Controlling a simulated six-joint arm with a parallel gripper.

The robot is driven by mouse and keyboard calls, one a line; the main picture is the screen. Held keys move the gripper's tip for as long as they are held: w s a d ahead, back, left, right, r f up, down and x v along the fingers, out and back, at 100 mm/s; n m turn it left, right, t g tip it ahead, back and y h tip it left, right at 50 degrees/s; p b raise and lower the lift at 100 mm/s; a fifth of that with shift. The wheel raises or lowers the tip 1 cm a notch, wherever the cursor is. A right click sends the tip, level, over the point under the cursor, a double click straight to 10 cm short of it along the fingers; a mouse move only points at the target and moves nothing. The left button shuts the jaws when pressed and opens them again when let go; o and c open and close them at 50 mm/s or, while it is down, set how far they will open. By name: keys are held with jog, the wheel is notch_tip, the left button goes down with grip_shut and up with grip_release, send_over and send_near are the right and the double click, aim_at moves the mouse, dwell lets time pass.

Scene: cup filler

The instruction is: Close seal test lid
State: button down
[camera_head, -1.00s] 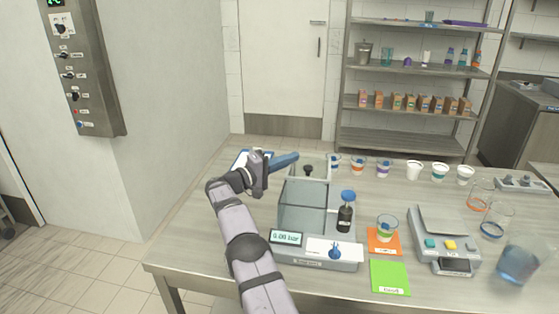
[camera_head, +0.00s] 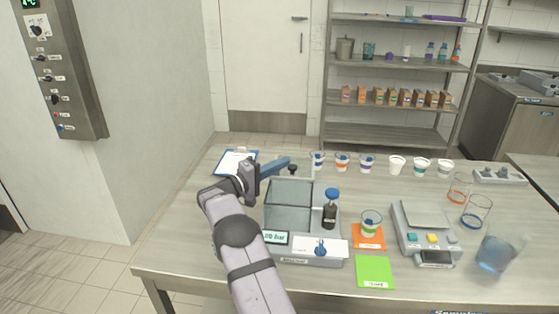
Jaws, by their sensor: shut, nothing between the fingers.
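The seal tester (camera_head: 310,262) stands on the table, with a clear box-shaped chamber (camera_head: 289,207) and a small display on its front. The lid's black knob (camera_head: 293,168) shows just behind the chamber's far edge. The knob is not over the middle of the chamber, so the lid looks raised at the back; its exact angle is unclear. My gripper (camera_head: 287,161) is shut and empty, with its blue fingers pointing right. The fingertips are close to the knob at the back left of the chamber. I cannot tell whether they touch the lid.
A black bottle with a blue cap (camera_head: 331,207) stands right of the chamber. A cup (camera_head: 370,222) sits on an orange card, with a green card (camera_head: 375,272) in front. A scale (camera_head: 425,235) and glass beakers are further right. Several cups line the back. A clipboard (camera_head: 224,170) lies behind my gripper.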

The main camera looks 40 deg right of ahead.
jog(key=shift+s+a, duration=0.1)
jog(key=shift+s, duration=0.15)
dwell(0.4)
jog(key=shift+s+a+f+b, duration=0.1)
jog(key=shift+s+a+b, duration=0.3)
jog(key=shift+a, duration=0.15)
jog(key=s+a+b, duration=0.5)
jog(key=s+a, duration=0.3)
jog(key=shift+b, duration=0.35)
jog(key=shift+s, duration=0.15)
jog(key=shift+d, duration=0.1)
jog(key=w, duration=0.4)
jog(key=shift+w+r, duration=0.15)
jog(key=shift+r, duration=0.1)
jog(key=a+b, duration=0.2)
jog(key=a, duration=0.7)
jog(key=shift+s+f, duration=0.15)
jog(key=shift+s, duration=0.05)
